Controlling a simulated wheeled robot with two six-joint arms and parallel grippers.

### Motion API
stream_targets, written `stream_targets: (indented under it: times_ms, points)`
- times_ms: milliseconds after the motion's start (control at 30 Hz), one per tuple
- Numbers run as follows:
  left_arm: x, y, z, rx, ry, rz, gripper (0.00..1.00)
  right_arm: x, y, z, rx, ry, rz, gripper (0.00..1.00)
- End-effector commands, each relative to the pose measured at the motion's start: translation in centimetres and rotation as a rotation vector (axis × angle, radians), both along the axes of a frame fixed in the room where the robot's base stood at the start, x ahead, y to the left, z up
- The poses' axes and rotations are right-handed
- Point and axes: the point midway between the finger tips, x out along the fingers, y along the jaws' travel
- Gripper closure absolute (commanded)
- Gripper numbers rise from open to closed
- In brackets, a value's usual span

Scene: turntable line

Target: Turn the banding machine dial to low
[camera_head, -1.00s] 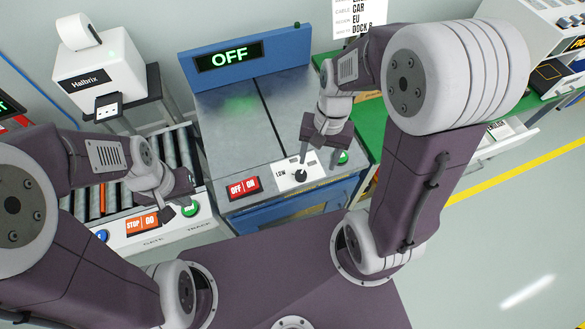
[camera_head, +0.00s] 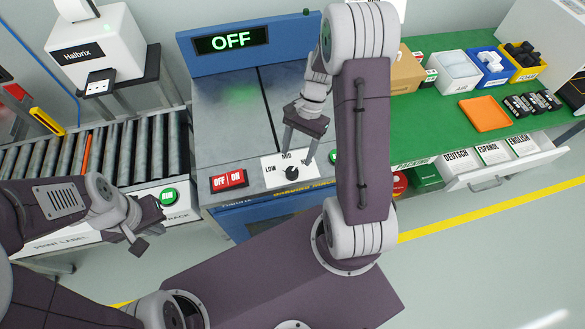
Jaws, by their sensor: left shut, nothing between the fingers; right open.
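The banding machine (camera_head: 228,140) has a grey top and a blue back panel whose display reads OFF. Its black dial (camera_head: 291,172) sits on a white plate on the front edge. LOW shows at the left of the plate and MID above the dial. The right part of the plate is partly hidden by a finger. I cannot tell for sure where the pointer aims. My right gripper (camera_head: 299,146) is open, fingers down, just above and behind the dial, apparently not around it. My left gripper (camera_head: 146,238) is shut and empty, low at left before the conveyor.
A red OFF/ON switch (camera_head: 229,180) is left of the dial. A green button (camera_head: 333,157) is to its right, partly covered by my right arm. A roller conveyor (camera_head: 150,150) lies left. A green bench (camera_head: 435,115) with bins and an orange tray (camera_head: 485,114) stands right.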

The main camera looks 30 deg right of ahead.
Motion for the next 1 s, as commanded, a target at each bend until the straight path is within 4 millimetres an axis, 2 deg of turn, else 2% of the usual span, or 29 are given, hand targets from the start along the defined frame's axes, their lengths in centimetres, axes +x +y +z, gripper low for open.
stream_targets:
  times_ms: [33,100,300,633,667,867,1000]
  points:
    - [0.0,0.0,-0.5,0.0,0.0,0.0,1.0,-0.4,0.4,-1.3,0.002,0.007,0.002,0.41]
    - [0.0,0.0,-0.8,0.0,0.0,0.0,1.0,-0.7,0.9,-2.7,0.001,0.006,0.003,0.41]
    - [0.0,0.0,-1.3,0.0,0.0,0.0,1.0,-1.2,2.0,-5.6,0.001,0.003,0.003,0.41]
    - [0.0,0.0,-1.3,0.0,0.0,0.0,1.0,-1.4,2.2,-6.2,-0.001,0.0,0.002,0.41]
    - [0.0,0.0,-1.3,0.0,0.0,0.0,1.0,-1.4,2.2,-6.2,-0.001,0.0,0.002,0.44]
    - [0.0,0.0,-1.3,0.0,0.0,0.0,1.0,-1.3,2.2,-6.2,-0.001,0.0,0.002,1.0]
    - [0.0,0.0,-1.3,0.0,0.0,0.0,1.0,-1.3,2.2,-6.2,-0.001,0.0,0.006,1.0]
